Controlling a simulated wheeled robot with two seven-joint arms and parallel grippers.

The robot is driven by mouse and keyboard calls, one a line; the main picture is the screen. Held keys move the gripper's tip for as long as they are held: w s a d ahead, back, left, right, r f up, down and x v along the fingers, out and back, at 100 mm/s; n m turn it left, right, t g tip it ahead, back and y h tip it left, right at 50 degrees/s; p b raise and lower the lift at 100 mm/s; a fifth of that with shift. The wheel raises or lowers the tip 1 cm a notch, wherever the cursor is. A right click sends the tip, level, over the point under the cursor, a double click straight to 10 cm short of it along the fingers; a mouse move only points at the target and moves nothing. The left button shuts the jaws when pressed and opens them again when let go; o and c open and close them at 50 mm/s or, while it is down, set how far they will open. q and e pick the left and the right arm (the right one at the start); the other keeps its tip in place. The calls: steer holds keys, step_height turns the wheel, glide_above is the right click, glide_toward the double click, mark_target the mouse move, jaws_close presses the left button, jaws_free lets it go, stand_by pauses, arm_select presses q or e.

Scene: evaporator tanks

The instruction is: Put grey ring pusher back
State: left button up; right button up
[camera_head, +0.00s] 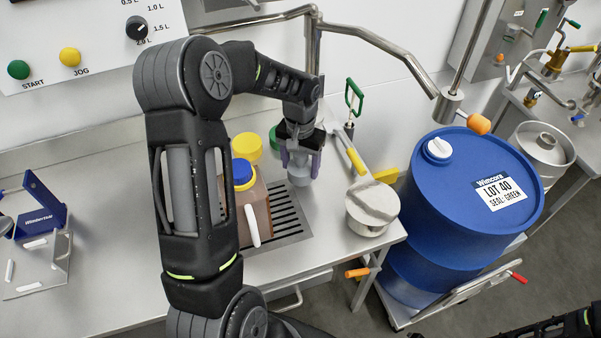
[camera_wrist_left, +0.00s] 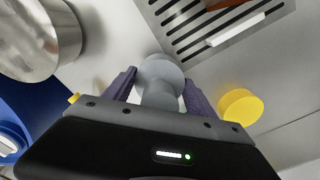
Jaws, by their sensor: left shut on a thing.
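My left gripper (camera_head: 300,162) points down over the steel bench, near the back right edge of a slotted drain grate. It is shut on the grey pusher (camera_head: 299,178), whose round grey end shows below the fingers. In the left wrist view the pusher (camera_wrist_left: 160,72) sits between the two purple-grey fingers, with its wide round end outward and a narrower neck between them. I cannot tell whether the pusher touches the bench. My right gripper is out of view; only part of a dark arm shows at the lower right.
A steel pot (camera_head: 372,207) with a yellow-banded handle stands to the right. A blue drum (camera_head: 465,235) stands beyond the bench's right end. Steel pipes pass overhead.

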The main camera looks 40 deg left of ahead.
mark_target(300, 168)
arm_select(q)
steer(key=shift+f, duration=1.85)
steer(key=shift+f, duration=0.15)
steer(key=o, duration=1.5)
step_height(300, 168, up, 12)
steer(key=shift+r, duration=0.15)
